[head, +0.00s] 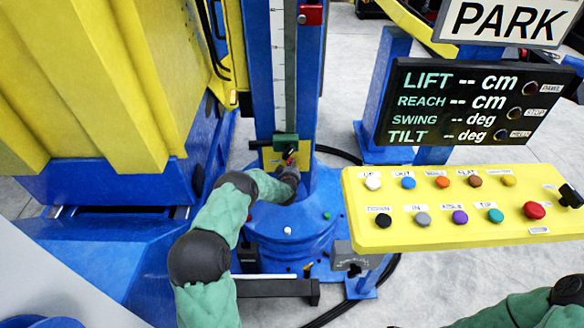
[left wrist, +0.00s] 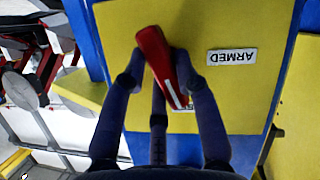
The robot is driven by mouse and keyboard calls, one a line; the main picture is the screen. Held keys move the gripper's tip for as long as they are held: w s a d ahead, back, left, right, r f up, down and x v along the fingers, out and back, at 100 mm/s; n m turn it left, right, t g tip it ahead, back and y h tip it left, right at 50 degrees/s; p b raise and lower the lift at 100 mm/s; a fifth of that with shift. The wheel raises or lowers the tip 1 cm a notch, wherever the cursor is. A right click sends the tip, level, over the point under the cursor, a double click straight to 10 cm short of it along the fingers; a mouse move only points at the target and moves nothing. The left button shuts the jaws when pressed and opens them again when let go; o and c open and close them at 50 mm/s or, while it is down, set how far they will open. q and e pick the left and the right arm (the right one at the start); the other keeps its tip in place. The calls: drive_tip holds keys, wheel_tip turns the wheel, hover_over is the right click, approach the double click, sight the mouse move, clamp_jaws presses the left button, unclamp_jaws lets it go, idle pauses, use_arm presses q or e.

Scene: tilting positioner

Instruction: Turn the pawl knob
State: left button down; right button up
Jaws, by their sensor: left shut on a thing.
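The pawl knob (left wrist: 160,62) is a red bar handle with a white line, on a yellow plate (left wrist: 240,25). It leans in the left wrist view, with its top end to the left. My left gripper (left wrist: 158,72) is shut on it, with dark fingers on both sides. An ARMED label (left wrist: 232,56) reads upside down right of the knob; another label is mostly hidden behind the knob. In the head view my left gripper (head: 289,173) is at the blue column's foot, and a bit of red knob (head: 291,158) shows. My right gripper is out of view.
A yellow button panel (head: 450,245) stands at the right, under a black display (head: 460,105) with LIFT, REACH, SWING and TILT lines. A PARK sign (head: 508,20) is above. A large yellow and blue machine body (head: 80,90) fills the left. A cable lies on the floor.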

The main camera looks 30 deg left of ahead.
use_arm(q)
drive_tip(key=shift+d+f, duration=0.1)
drive_tip(key=shift+f, duration=0.05)
drive_tip(key=c, duration=0.9)
unclamp_jaws()
drive_tip(key=shift+c, duration=0.2)
drive_tip(key=v, duration=1.2)
